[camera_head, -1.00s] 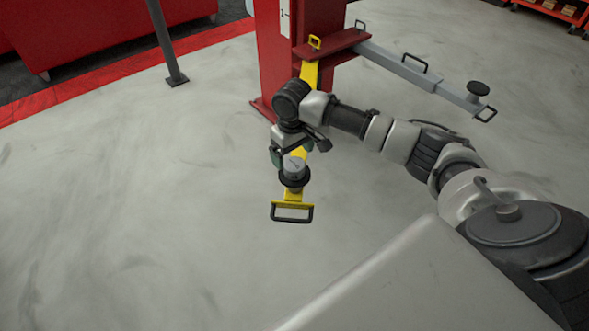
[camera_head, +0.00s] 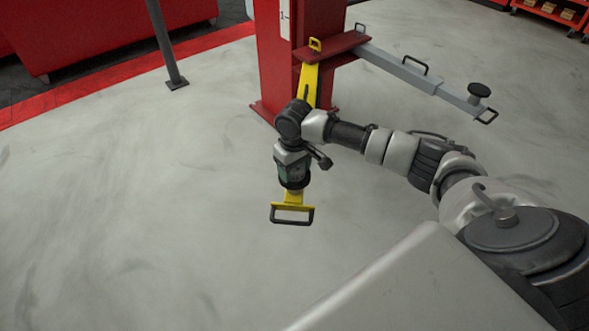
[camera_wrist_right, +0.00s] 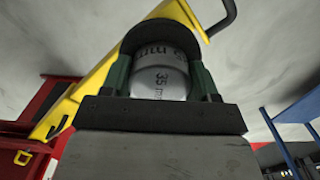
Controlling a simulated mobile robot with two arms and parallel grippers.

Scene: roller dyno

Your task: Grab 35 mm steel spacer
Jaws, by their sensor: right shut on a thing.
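The steel spacer (camera_wrist_right: 160,78) is a silvery cylinder marked "35 m" in the right wrist view. It sits between the green-padded fingers of my right gripper (camera_wrist_right: 161,85), which is shut on it. A black round pad (camera_wrist_right: 160,36) lies directly beyond the spacer, at the end of the yellow lift arm (camera_wrist_right: 100,82). In the head view my right gripper (camera_head: 293,172) points down over the end of the yellow arm (camera_head: 293,205), hiding the spacer. I cannot tell whether the spacer touches the pad. My left gripper is not in view.
The yellow arm ends in a black handle (camera_head: 292,216) and joins a red lift post (camera_head: 285,60). A grey lift arm (camera_head: 400,68) with a black pad (camera_head: 478,91) extends right. A grey pole (camera_head: 165,45) stands at the left. The floor left is clear.

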